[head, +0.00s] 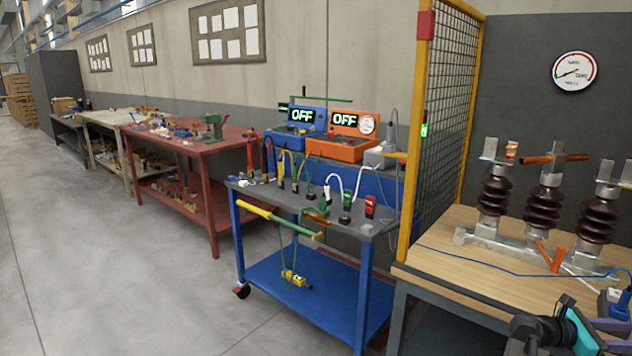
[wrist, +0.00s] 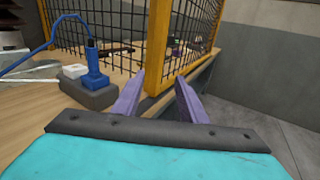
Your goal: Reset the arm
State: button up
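My gripper (wrist: 158,98) shows its two purple fingers spread apart in the wrist view, with a teal body below them. It is open, and I see nothing held between the fingers. A yellow post (wrist: 164,50) of a mesh fence stands beyond the fingers and fills the gap between them in the picture; I cannot tell how far off it is. In the head view my gripper (head: 612,326) is at the bottom right corner, by the front edge of the wooden bench (head: 450,265), partly cut off by the frame.
An isolator frame with dark ribbed insulators (head: 542,208) stands on the bench. A dark socket block (wrist: 90,94) with a blue plug (wrist: 94,72) and cable lies left of my fingers. Mesh fence (head: 449,120) stands at the bench's left. A blue trolley (head: 300,285) stands beyond; the left floor is clear.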

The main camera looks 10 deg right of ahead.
jog(key=w+a+f+m+t+y+p, duration=0.1)
jog(key=w+a+f+m+y+p, duration=0.15)
jog(key=a+f, duration=0.7)
jog(key=w+a+f+m+t+y+p, duration=0.1)
jog(key=w+a+f+y, duration=0.25)
jog(key=a+f, duration=0.55)
jog(key=w+a+f+m+t+y+p, duration=0.15)
jog(key=w+a+f, duration=0.25)
jog(key=a+f, duration=0.55)
jog(key=s+a+f+m+y+p, duration=0.1)
jog(key=s+a+f+m+y, duration=0.1)
jog(key=a+f, duration=0.5)
jog(key=s+a+f+m+y+p, duration=0.1)
jog(key=s+a+f+m+y, duration=0.2)
jog(key=a, duration=0.7)
jog(key=s+a+f+m+g+y+p, duration=0.1)
jog(key=s+a+f+y, duration=0.1)
jog(key=s+a, duration=0.3)
jog(key=s+a+f+m+g+y+p, duration=0.1)
jog(key=s+a+f, duration=0.3)
jog(key=a, duration=1)
jog(key=shift+s+a+m+g+y, duration=0.2)
jog(key=shift+s+m+g+y, duration=0.25)
jog(key=shift+s+m+y, duration=0.35)
jog(key=shift+s, duration=0.1)
